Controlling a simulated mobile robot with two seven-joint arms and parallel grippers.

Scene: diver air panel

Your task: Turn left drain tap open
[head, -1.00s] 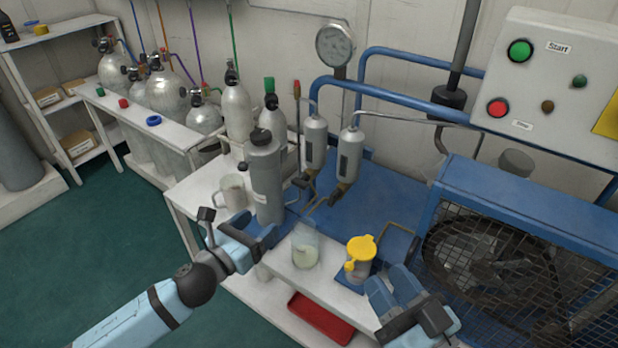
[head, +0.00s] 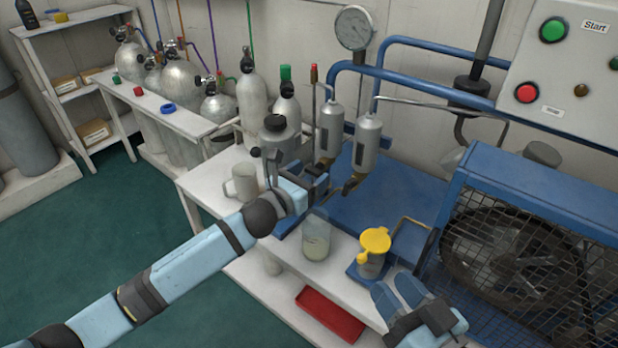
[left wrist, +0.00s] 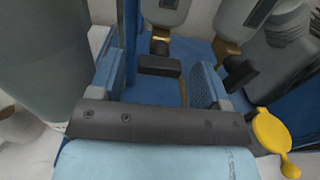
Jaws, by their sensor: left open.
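The left filter canister (head: 331,130) stands upright at the back of the blue bench. Its drain tap, with a brass stem and a black handle (left wrist: 160,65), hangs below it. My left gripper (head: 318,187) is open in front of this tap. In the left wrist view, my left gripper's fingers (left wrist: 158,82) stand on either side of the handle with gaps; I cannot tell whether the handle lies fully between them. The right canister (head: 367,142) has a similar tap (head: 354,183). My right gripper (head: 398,291) is at the lower right; its opening is unclear.
A grey bottle (head: 279,143) and a mug (head: 243,183) stand close left of my left gripper. A jar of pale liquid (head: 316,240) and a yellow-lidded cup (head: 373,243) stand in front. A caged compressor (head: 530,245) fills the right. A red tray (head: 331,315) lies below.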

